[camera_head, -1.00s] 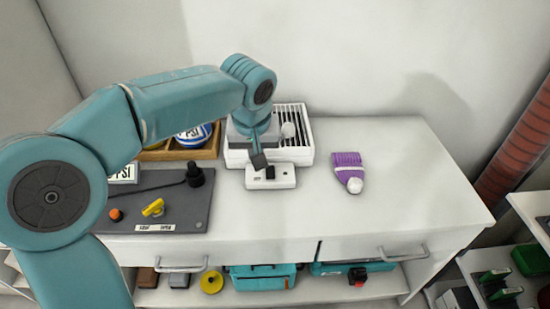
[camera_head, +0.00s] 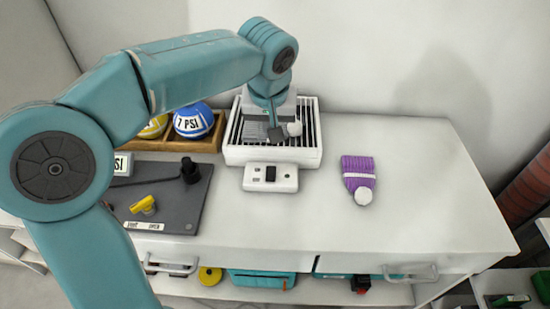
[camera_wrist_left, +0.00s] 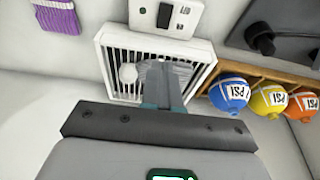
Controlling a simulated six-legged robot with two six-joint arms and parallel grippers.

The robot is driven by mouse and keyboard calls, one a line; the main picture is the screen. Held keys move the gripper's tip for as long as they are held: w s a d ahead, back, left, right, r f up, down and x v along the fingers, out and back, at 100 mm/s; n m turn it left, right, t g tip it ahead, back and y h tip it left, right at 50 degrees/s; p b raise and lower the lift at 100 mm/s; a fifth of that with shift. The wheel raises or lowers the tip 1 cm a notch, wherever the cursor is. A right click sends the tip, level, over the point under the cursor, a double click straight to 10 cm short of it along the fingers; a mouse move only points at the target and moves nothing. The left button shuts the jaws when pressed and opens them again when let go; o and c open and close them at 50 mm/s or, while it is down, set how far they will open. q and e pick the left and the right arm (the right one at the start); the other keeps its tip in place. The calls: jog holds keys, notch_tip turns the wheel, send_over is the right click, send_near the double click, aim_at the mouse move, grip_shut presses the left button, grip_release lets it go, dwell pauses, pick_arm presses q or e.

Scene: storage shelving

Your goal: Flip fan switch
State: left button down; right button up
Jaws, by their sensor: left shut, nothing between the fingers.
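The white fan box (camera_head: 230,155) with a dark slatted grille stands on the white counter. Its white switch panel (camera_head: 252,183) juts out in front, with a dark rocker switch (camera_head: 271,174) in its middle. The panel also shows at the top of the left wrist view (camera_wrist_left: 190,18), with the switch (camera_wrist_left: 165,16) dark. Which way the rocker is tilted is too small to tell. My left gripper (camera_head: 276,134) is shut and empty, above the grille and behind the panel, apart from the switch. It also shows in the left wrist view (camera_wrist_left: 162,82). My right gripper is out of view.
A purple knit hat (camera_head: 358,178) lies right of the fan. A wooden tray (camera_head: 215,134) with PSI-labelled balls (camera_head: 193,120) stands at the left back. A dark board (camera_head: 180,218) with a yellow valve handle (camera_head: 144,205) lies left. The counter's right side is clear.

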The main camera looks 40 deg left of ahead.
pick_arm(q)
jog(key=s, duration=0.1)
jog(key=b, duration=0.3)
send_near(271, 168)
jog(key=x, duration=0.5)
jog(key=shift+w+a, duration=0.1)
jog(key=shift+a, duration=0.05)
jog(key=shift+x, duration=0.75)
